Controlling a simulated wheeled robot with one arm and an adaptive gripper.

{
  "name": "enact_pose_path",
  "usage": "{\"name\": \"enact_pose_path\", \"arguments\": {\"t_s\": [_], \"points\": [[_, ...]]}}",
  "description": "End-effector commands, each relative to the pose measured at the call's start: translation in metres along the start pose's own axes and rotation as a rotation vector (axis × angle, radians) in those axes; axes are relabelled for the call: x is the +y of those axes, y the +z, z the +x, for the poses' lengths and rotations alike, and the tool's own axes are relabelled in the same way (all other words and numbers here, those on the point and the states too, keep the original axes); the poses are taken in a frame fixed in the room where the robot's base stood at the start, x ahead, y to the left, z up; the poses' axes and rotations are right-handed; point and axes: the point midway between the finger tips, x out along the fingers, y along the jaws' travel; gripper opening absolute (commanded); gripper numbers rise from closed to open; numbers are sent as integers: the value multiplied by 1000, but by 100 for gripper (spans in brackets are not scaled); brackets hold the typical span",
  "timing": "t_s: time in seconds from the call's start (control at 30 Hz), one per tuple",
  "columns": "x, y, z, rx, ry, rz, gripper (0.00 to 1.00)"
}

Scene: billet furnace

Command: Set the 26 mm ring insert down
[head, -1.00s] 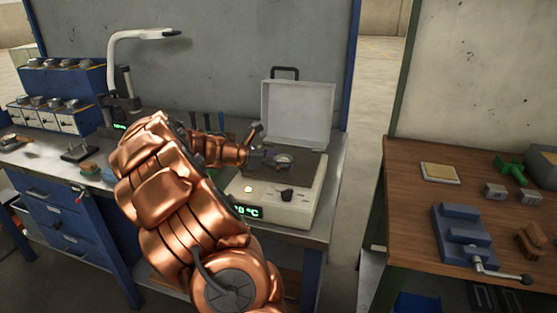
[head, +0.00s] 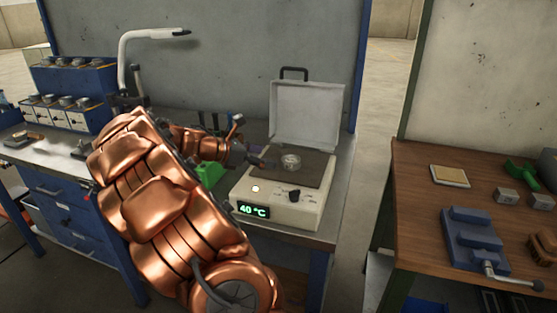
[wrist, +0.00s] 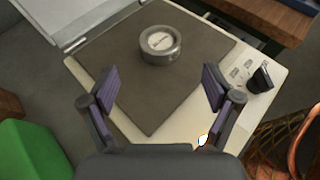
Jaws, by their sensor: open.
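The ring insert (head: 291,161), a short silver metal ring, sits on the dark plate (head: 312,172) of the white heater box (head: 275,207). In the wrist view the ring (wrist: 160,45) rests flat toward the far part of the plate (wrist: 140,95), with a pale label inside it. My gripper (wrist: 160,88) is open and empty, its two purple-padded fingers apart. The ring lies beyond the fingertips and apart from them. In the head view my gripper (head: 262,160) is just left of the ring, partly hidden by my copper-coloured arm.
The heater's white lid (head: 307,113) stands open behind the plate. Its display (head: 253,211) reads 40 °C, with a black knob (head: 294,195) beside it. A green object (head: 207,173) lies left of the heater. A wooden bench (head: 410,180) with a blue vise (head: 472,238) stands at right.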

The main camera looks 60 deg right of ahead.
Motion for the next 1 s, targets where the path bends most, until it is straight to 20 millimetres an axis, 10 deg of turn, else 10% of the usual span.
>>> {"name": "enact_pose_path", "arguments": {"t_s": [0.67, 1.0], "points": [[-5, -1, -46, 12, 1, 18, 88], [-85, -36, -101, 254, -29, 316, 88]]}}
